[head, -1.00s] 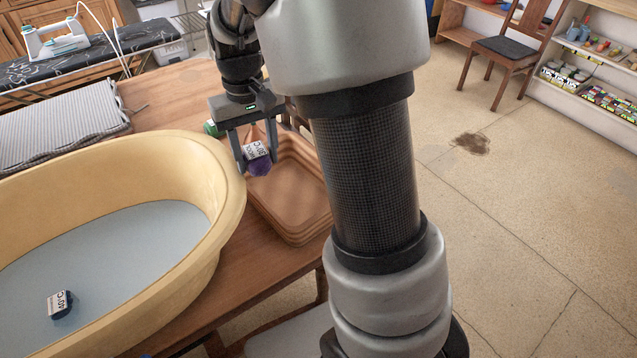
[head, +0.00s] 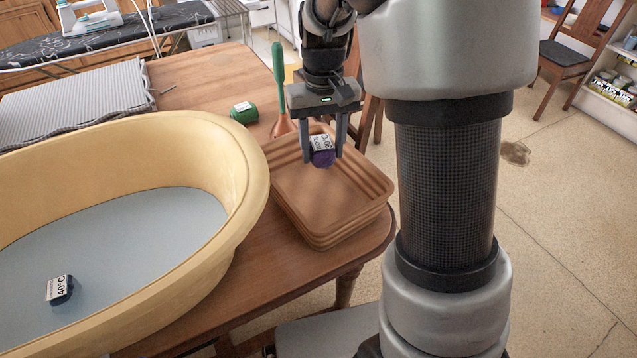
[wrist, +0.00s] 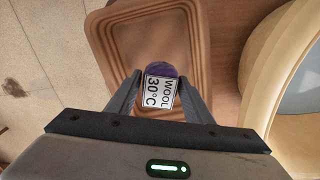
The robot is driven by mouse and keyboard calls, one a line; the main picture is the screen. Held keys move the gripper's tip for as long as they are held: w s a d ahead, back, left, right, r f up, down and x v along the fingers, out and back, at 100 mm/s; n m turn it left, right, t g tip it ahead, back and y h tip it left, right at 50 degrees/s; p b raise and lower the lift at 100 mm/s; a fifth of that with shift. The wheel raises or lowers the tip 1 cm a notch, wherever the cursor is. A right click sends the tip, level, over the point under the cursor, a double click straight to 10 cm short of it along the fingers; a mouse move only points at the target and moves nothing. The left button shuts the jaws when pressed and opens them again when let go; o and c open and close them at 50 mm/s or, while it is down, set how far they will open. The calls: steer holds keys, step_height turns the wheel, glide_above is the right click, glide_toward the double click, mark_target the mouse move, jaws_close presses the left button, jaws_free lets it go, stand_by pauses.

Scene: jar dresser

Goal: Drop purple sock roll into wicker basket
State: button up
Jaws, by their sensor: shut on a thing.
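My gripper (head: 322,153) is shut on the purple sock roll (head: 324,159), which carries a white label reading "WOOL 30°C". It holds the roll in the air above the brown wicker basket (head: 345,225), a rectangular tray-like basket with stepped walls. In the wrist view the purple sock roll (wrist: 161,70) sits between the fingertips, with the wicker basket (wrist: 194,22) below and behind it. The basket's inside looks empty where it shows. My fingers and the roll hide part of its far side.
A yellow tub (head: 235,240) with a blue-grey inside holds a dark blue roll (head: 60,290) labelled 40°C. A green roll (head: 244,113) and a green-handled plunger (head: 279,75) are behind the basket on the wooden table (head: 200,90). A grey ribbed mat (head: 80,100) lies left.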

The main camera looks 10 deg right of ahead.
steer(key=shift+w+d+r+p, duration=0.1)
steer(key=shift+d+r+p, duration=0.1)
steer(key=shift+p, duration=0.25)
steer(key=w+d+p, duration=0.1)
steer(key=p, duration=0.1)
steer(key=shift+w+r+p, duration=0.1)
steer(key=shift+r+p, duration=0.05)
steer(key=shift+p, duration=0.15)
steer(key=shift+w+d+f+p, duration=0.25)
steer(key=shift+w+f+p, duration=0.05)
step_height(320, 180, down, 6)
steer(key=b, duration=0.4)
steer(key=shift+b, duration=0.4)
steer(key=o, duration=1.1)
step_height(320, 180, up, 17)
steer(key=p, duration=0.3)
steer(key=shift+r+p, duration=0.2)
steer(key=shift+p, duration=0.15)
